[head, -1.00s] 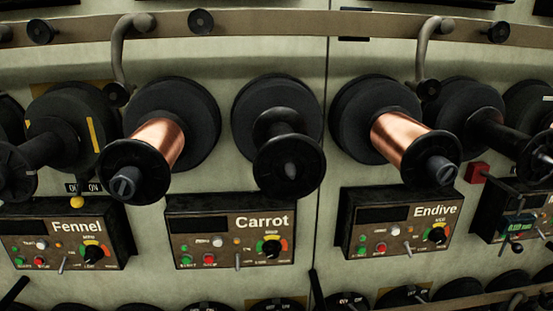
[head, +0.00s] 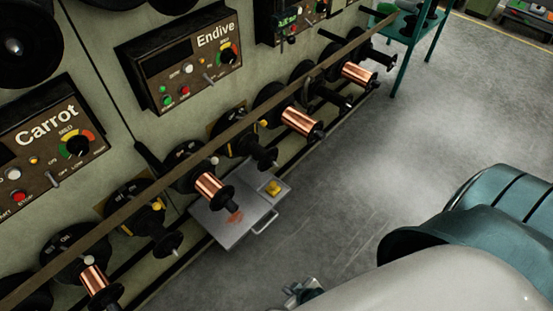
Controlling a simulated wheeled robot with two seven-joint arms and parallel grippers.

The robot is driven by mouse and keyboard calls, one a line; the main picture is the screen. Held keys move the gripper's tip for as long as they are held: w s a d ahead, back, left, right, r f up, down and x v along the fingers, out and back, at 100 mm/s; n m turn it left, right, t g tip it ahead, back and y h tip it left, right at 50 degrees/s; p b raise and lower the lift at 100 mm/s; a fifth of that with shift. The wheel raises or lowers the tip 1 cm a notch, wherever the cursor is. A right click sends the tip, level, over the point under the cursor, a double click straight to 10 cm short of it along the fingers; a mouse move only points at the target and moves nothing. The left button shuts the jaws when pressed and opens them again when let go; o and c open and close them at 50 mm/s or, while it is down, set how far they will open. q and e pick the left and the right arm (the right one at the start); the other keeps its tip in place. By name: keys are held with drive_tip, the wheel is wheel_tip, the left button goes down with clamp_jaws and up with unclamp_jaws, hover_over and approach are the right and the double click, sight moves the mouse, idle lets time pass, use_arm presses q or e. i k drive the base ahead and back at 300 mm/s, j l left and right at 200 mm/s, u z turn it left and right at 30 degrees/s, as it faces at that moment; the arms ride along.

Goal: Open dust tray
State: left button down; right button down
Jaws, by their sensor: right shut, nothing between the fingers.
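The dust tray (head: 225,232) is a flat grey metal tray low on the machine front, below the lower row of spools. It sticks out from the machine over the floor, with a bar handle (head: 266,223) on its front edge. Reddish-brown dust and a small yellow piece (head: 273,187) show on it. A copper spool (head: 209,186) hides part of its back. My right gripper (head: 302,291) is at the bottom edge, shut and empty, apart from the handle in the picture. My left gripper is out of view.
A long rail (head: 220,145) runs in front of the lower spools. Control boxes marked Carrot (head: 48,140) and Endive (head: 185,62) are above. A teal shelf stand (head: 412,35) is at the far end. The grey floor (head: 370,140) on the right is clear.

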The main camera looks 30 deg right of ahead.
sight(250, 184)
drive_tip(key=z, duration=0.75)
drive_tip(key=i+l, duration=0.15)
drive_tip(key=l, duration=0.25)
drive_tip(key=i+l+u, duration=0.1)
drive_tip(key=l, duration=0.3)
drive_tip(key=i+l, duration=0.15)
drive_tip(key=l, duration=0.3)
drive_tip(key=j+u, duration=0.05)
